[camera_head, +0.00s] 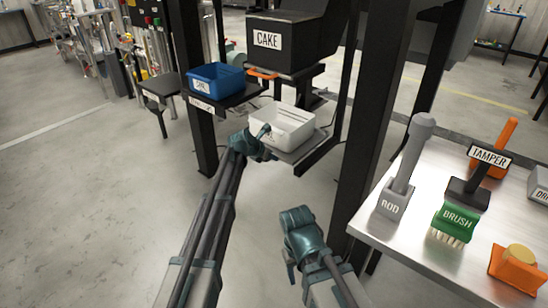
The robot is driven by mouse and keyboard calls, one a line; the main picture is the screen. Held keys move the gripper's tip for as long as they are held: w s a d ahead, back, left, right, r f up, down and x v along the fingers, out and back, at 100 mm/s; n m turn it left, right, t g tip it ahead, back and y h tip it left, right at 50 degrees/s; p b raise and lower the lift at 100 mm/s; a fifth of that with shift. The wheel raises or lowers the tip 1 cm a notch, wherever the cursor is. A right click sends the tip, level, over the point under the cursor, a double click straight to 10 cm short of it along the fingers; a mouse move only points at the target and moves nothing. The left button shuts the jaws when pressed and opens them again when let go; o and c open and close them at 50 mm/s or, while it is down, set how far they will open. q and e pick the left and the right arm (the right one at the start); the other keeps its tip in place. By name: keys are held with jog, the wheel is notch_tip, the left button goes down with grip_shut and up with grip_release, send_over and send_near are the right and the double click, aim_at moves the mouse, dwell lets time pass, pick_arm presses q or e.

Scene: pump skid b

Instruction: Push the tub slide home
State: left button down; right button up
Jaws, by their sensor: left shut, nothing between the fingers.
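The white tub (291,124) sits on a grey slide plate (311,151) that sticks out low in the frame, below the dark box labelled CAKE (288,53). My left gripper (264,131) is shut and empty. Its tip is at the tub's near left side and overlaps it in view; I cannot tell whether it touches. My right gripper (301,224) is apart from the tub, lower in the picture, over the floor; its fingers are not clear.
A blue bin (216,82) stands on a dark shelf left of the tub. A dark post (370,120) rises right of the slide. At the right, a metal table (415,230) holds a rod, a tamper (480,176), a green brush (455,221) and orange items. Floor at left is clear.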

pick_arm(q)
jog(key=s+a+f+p+v, duration=0.1)
jog(key=p+v, duration=0.6)
jog(key=v, duration=0.5)
jog(key=shift+s+f, duration=0.15)
jog(key=shift+s, duration=0.25)
jog(key=shift+a, duration=0.1)
jog(key=s+d+r+m+g+y+p, duration=0.1)
jog(key=s+d+r+m+p, duration=0.15)
jog(key=s+m+p, duration=0.3)
jog(key=s+d+r+m+g+y+p, duration=0.1)
jog(key=s+d+r+m+g+p, duration=0.2)
jog(key=s+m, duration=0.35)
jog(key=s+d+r+m+p, duration=0.1)
jog(key=s+r+m+p, duration=0.2)
jog(key=s+m+p, duration=0.3)
jog(key=s+a+r+m+g+y+p, duration=0.1)
jog(key=s+r+m+y+p, duration=0.1)
jog(key=s+r+m+p, duration=0.2)
jog(key=s+a+r+m+g+y+p, duration=0.1)
jog(key=s+r+m+p, duration=0.4)
jog(key=s+m, duration=0.5)
jog(key=s+g+y+p, duration=0.1)
jog(key=s+y, duration=0.1)
jog(key=s, duration=0.2)
jog(key=shift+s+a+r, duration=0.15)
jog(key=shift+s+r, duration=0.05)
